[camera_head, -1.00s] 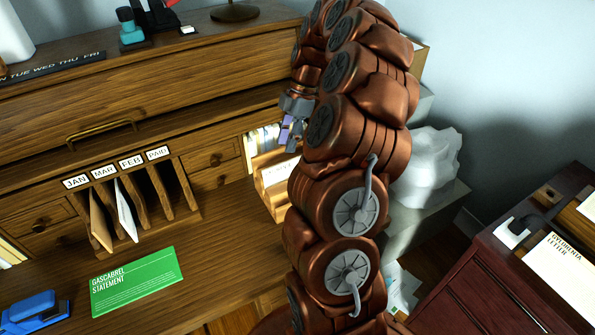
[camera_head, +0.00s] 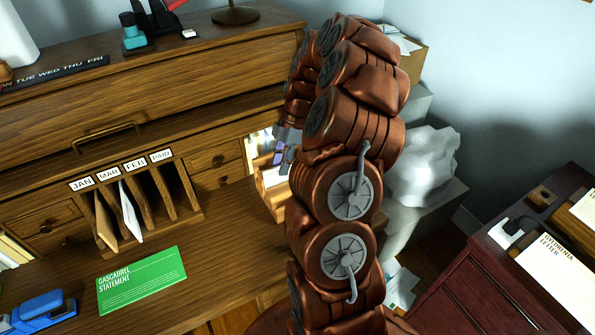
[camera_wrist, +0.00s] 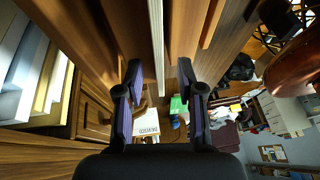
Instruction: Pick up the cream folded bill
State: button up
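My gripper (camera_head: 283,158) is low beside a small wooden holder (camera_head: 270,204) on the right of the desk, partly hidden by my arm. A pale sheet (camera_head: 270,178) stands in the holder; I cannot tell if it is the cream folded bill. In the wrist view my gripper (camera_wrist: 160,70) is open, with a thin pale upright sheet (camera_wrist: 158,35) edge-on in line with the gap between its fingers. Contact cannot be seen. A tan folded paper (camera_head: 106,222) and a white one (camera_head: 130,213) stand in the labelled slots at left.
A green statement (camera_head: 140,280) and a blue object (camera_head: 40,311) lie on the desk. Upright papers (camera_wrist: 45,80) fill a cubby left of my gripper in the wrist view. Wooden panels (camera_wrist: 185,30) flank the pale sheet closely. A dark red cabinet (camera_head: 480,275) stands at right.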

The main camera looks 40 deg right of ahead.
jog(key=shift+f+b, duration=0.2)
jog(key=shift+b, duration=0.25)
dwell(0.5)
jog(key=shift+c, duration=0.3)
grip_shut()
